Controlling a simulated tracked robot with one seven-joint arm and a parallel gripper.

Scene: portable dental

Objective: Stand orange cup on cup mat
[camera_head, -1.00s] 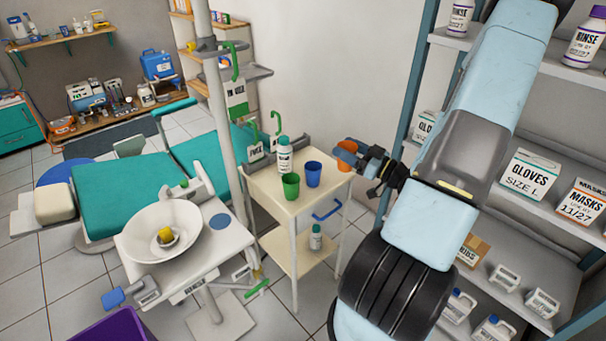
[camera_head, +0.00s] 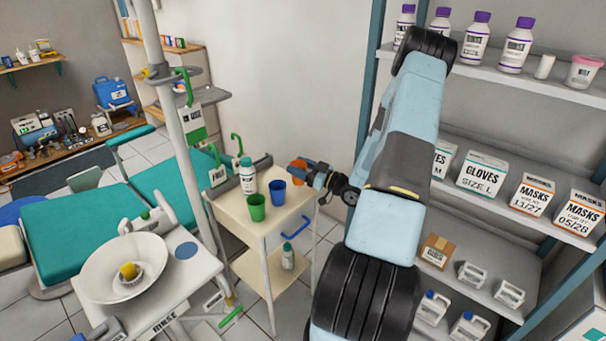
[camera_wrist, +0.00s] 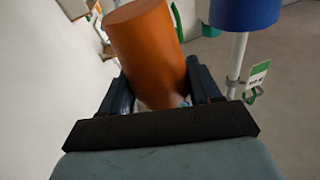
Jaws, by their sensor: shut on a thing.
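The orange cup (camera_head: 298,171) is between the fingers of my gripper (camera_head: 306,174), which is shut on it. In the head view it is at the back right corner of the cream cart, right of the blue cup; I cannot tell whether it touches the cart top. In the wrist view the cup (camera_wrist: 150,50) fills the space between the dark fingers (camera_wrist: 165,98) and leans slightly in the picture. A flat blue disc, likely the cup mat (camera_head: 186,250), lies bare on the white basin unit, far left of my gripper.
The cream cart (camera_head: 262,224) holds a green cup (camera_head: 257,207), a blue cup (camera_head: 277,192) and a white bottle (camera_head: 247,177). A white basin (camera_head: 100,276) sits beside the disc. A pole (camera_head: 172,110) rises behind. Stocked shelves (camera_head: 462,205) stand close on the right.

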